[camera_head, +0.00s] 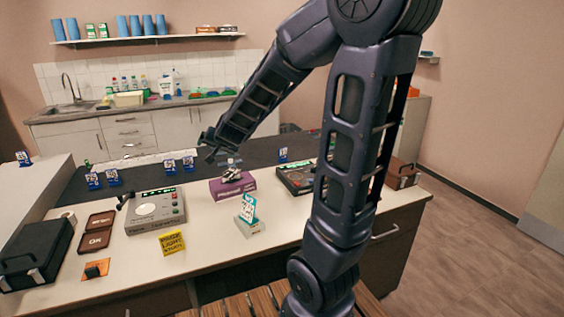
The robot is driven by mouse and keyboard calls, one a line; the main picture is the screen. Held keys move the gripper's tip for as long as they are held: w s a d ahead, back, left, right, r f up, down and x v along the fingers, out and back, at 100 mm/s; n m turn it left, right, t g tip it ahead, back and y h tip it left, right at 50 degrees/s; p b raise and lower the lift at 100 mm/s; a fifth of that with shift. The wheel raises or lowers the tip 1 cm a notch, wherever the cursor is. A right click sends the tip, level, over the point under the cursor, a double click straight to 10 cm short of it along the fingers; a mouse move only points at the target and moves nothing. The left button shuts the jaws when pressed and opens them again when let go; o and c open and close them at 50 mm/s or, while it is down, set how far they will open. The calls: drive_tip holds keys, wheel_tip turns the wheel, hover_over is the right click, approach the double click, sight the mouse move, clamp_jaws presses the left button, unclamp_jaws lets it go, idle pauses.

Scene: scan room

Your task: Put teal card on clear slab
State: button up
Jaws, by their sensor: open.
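The teal card (248,207) has white markings and stands upright, slightly tilted, in a small grey block (250,228) near the counter's front edge. My gripper (211,147) is in the air over the back of the counter, up and left of the card and well apart from it. It is open and holds nothing that I can see. I cannot surely pick out the clear slab; a small pale, see-through-looking thing (233,162) shows just behind the purple box.
A purple box (232,187) bears a small object. Several blue cards (93,181) stand behind. My arm hides part of the right side.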

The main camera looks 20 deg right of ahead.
drive_tip(key=s+d+r+n+g, duration=0.1)
drive_tip(key=s+d, duration=0.3)
drive_tip(key=s, duration=0.4)
drive_tip(key=s+d+r+n+g+h, duration=0.1)
drive_tip(key=s+d+n+g, duration=0.1)
drive_tip(key=s+d, duration=0.3)
drive_tip(key=s+d+r+n+g+h, duration=0.1)
drive_tip(key=s+d, duration=0.4)
drive_tip(key=s, duration=0.8)
drive_tip(key=shift+r+n+g, duration=0.6)
drive_tip(key=shift+g, duration=0.4)
